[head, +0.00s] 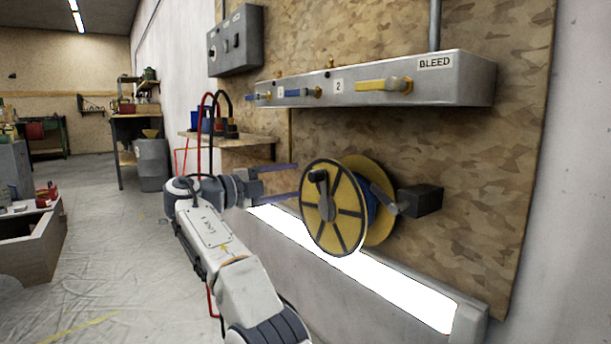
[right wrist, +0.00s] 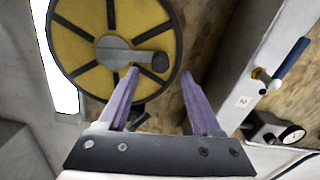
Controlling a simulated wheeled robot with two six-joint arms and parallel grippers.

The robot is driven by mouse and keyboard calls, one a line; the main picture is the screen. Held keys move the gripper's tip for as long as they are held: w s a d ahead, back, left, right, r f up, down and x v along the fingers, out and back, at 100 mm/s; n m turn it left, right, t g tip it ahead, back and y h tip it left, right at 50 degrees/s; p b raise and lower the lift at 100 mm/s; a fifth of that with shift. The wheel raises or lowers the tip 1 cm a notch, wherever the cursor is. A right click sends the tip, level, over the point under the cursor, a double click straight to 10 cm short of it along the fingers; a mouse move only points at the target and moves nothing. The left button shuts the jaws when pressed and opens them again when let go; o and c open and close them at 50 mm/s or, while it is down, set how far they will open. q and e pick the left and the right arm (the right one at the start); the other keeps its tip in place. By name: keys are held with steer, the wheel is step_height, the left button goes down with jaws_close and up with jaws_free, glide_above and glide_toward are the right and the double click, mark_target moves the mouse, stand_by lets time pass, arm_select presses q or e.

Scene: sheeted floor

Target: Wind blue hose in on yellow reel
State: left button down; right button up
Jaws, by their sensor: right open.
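The yellow reel (head: 345,222) is mounted on the wooden wall panel, with black spokes, a black rim and a grey crank (right wrist: 125,55) ending in a dark knob (head: 317,175). Some blue hose (head: 371,201) shows between the reel's two flanges; no loose end is visible. My right gripper (head: 298,180) is open and empty, its purple fingers pointing at the reel's front face. In the right wrist view the knob (right wrist: 160,62) appears between the fingertips (right wrist: 160,72); contact cannot be made out. My left gripper is not in view.
A grey manifold (head: 440,88) labelled BLEED, with blue and yellow levers, juts out above the reel. A bright light strip (head: 400,292) runs below. A small shelf (head: 235,141) with gauges stands behind my right arm. The sheeted floor (head: 110,240) at left is largely open.

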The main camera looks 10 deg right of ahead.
steer(key=shift+p+v, duration=0.4)
steer(key=shift+v, duration=1.45)
